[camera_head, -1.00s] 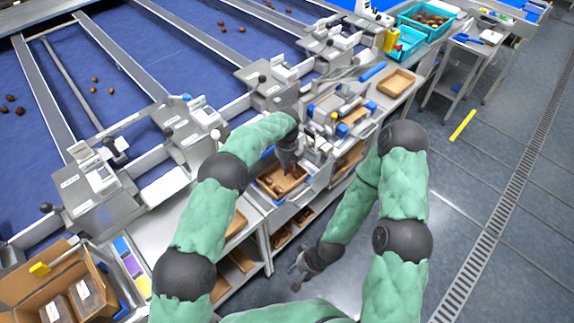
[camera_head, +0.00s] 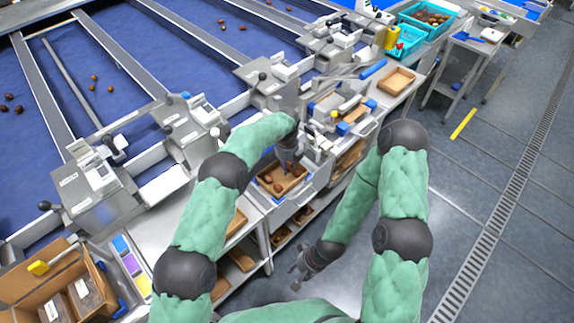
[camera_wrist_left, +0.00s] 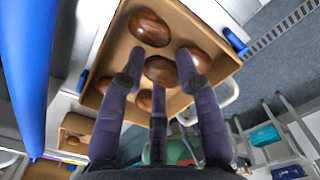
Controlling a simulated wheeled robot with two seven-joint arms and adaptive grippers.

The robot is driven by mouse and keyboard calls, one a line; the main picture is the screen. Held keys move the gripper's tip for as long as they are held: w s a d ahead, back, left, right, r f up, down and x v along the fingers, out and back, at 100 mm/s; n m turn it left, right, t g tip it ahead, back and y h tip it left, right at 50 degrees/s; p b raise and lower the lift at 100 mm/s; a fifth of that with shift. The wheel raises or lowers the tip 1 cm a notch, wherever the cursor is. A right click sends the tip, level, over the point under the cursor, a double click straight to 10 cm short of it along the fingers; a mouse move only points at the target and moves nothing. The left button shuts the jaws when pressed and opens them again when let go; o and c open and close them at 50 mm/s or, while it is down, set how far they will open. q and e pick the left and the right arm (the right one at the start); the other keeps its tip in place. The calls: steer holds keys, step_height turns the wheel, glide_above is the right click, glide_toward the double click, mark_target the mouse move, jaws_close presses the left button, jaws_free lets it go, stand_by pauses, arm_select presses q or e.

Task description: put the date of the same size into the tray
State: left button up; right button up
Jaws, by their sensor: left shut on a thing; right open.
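A brown cardboard tray (camera_head: 262,184) stands on the bench below my left gripper (camera_head: 287,166). Several glossy brown dates lie in it. In the left wrist view the tray (camera_wrist_left: 222,72) fills the upper middle. My left gripper (camera_wrist_left: 160,84) points down into it, its fingers closed around a date (camera_wrist_left: 160,70). Other dates lie close by, one at the top (camera_wrist_left: 150,28) and one partly behind the right finger (camera_wrist_left: 192,60). I cannot tell whether the held date touches the tray floor. My right gripper (camera_head: 301,277) is open and empty, low over the floor beside the bench.
An empty brown tray (camera_head: 397,80) and teal crates (camera_head: 425,20) stand farther along the bench. Metal sorting stations (camera_head: 268,85) line the blue belt (camera_head: 200,60), which carries scattered dates. A cardboard box (camera_head: 45,290) is at lower left.

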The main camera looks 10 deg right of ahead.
arm_select(q)
steer(key=o, duration=0.8)
step_height(320, 180, up, 12)
